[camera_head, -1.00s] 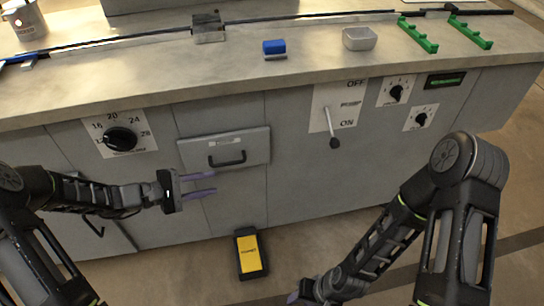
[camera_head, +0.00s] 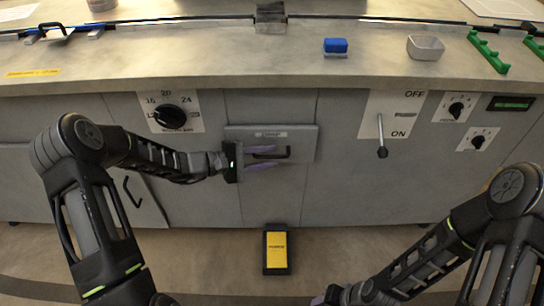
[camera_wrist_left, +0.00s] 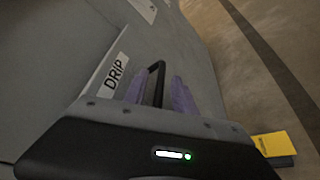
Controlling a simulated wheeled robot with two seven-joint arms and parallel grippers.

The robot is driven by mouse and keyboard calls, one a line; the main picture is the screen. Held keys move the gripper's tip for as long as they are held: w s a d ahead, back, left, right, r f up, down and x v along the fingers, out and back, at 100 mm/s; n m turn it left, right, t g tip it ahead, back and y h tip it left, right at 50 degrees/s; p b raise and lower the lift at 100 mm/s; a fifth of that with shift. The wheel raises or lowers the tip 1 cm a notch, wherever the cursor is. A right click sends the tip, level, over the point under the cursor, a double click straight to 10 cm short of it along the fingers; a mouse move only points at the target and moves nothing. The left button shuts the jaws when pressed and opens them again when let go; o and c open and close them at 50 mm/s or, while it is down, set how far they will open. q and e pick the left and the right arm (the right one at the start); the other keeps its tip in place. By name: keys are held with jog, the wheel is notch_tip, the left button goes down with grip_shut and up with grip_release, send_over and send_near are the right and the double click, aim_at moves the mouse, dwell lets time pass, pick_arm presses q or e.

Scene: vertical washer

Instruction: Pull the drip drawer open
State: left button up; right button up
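The drip drawer (camera_head: 302,140) is a grey front in the washer cabinet, with a small label and a black bar handle (camera_head: 287,154). The drawer looks closed or nearly so. The wrist view shows the "DRIP" label (camera_wrist_left: 113,73) and the handle (camera_wrist_left: 157,76). My left gripper (camera_head: 266,158) is at the handle, its purple fingers pointing right. In the wrist view the left gripper (camera_wrist_left: 160,92) has a finger on each side of the handle, with gaps visible. My right gripper (camera_head: 335,297) is low at the bottom edge, its fingers not clear.
A black and yellow box (camera_head: 276,250) stands on the floor below the drawer. A dial (camera_head: 170,117) is left of the drawer and a lever (camera_head: 381,140) right of it. The counter (camera_head: 200,70) overhangs above. The floor in front is otherwise mostly clear.

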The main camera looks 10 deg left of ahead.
pick_arm(q)
jog(key=shift+w+d+f, duration=0.15)
jog(key=shift+w+d, duration=0.25)
jog(key=shift+d, duration=0.15)
grip_shut()
dwell(1.1)
